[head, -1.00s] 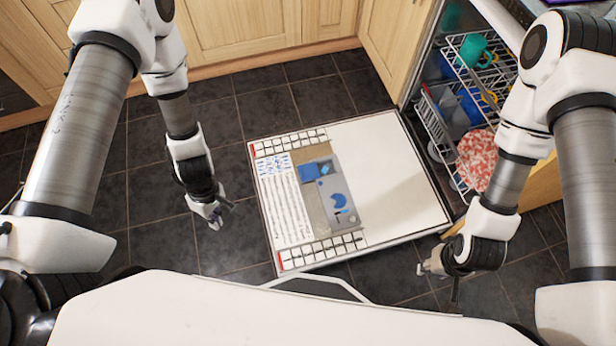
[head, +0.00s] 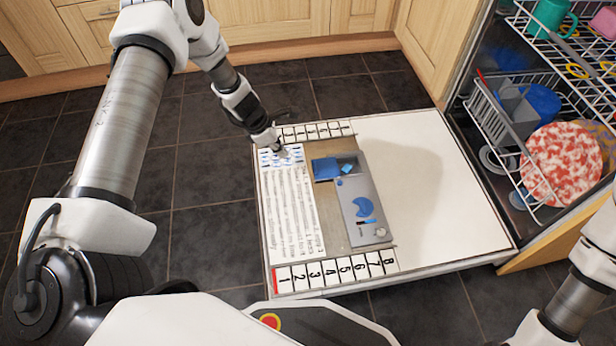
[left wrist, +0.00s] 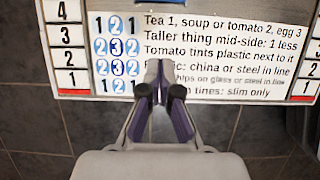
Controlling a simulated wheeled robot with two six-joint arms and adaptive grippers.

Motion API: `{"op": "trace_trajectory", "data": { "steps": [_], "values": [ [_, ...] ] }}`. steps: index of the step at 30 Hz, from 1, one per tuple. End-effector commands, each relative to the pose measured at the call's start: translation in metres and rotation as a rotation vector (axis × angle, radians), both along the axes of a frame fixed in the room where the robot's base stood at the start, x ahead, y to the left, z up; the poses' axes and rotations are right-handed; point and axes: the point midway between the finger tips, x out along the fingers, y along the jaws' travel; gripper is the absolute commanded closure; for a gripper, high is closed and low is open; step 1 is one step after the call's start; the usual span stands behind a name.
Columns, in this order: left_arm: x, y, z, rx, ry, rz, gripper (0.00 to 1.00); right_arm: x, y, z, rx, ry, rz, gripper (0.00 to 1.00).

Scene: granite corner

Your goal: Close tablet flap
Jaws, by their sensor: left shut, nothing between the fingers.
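The tablet dispenser (head: 361,207) is a grey panel with blue markings set in the open dishwasher door. At its far end, a blue flap (head: 325,168) stands open beside a recess holding a small light-blue tablet (head: 347,168). My left gripper (head: 282,152) is shut and empty, over the printed text sheet at the far left part of the door, left of the flap.
The white door (head: 440,190) lies open and level, its right half bare. Number strips (head: 335,273) run along its near and far edges. The racks (head: 500,130) at right hold a red-and-white plate (head: 561,164) and cups. Wooden cabinets (head: 270,30) stand behind.

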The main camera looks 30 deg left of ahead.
Motion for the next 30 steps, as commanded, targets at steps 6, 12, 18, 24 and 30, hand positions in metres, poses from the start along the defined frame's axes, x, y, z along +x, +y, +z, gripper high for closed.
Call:
{"op": "trace_trajectory", "data": {
  "steps": [6,12,18,24,30],
  "values": [
    [0.005,-0.008,-0.028,0.001,0.001,-0.002,1.0,0.0,0.0,-0.02,0.0,-0.001,-0.001,0.6],
    [0.015,-0.021,-0.07,0.003,0.001,-0.005,1.0,0.002,-0.001,-0.05,-0.001,-0.004,-0.007,0.6],
    [0.029,-0.039,-0.095,0.002,-0.002,-0.007,1.0,0.003,-0.001,-0.071,-0.001,-0.008,-0.012,0.6],
    [0.044,-0.059,-0.092,0.002,-0.001,-0.005,1.0,0.004,-0.002,-0.08,-0.002,-0.011,-0.014,0.6],
    [0.046,-0.062,-0.089,0.002,0.001,-0.003,1.0,0.004,-0.002,-0.08,-0.002,-0.011,-0.014,0.6]
  ]
}}
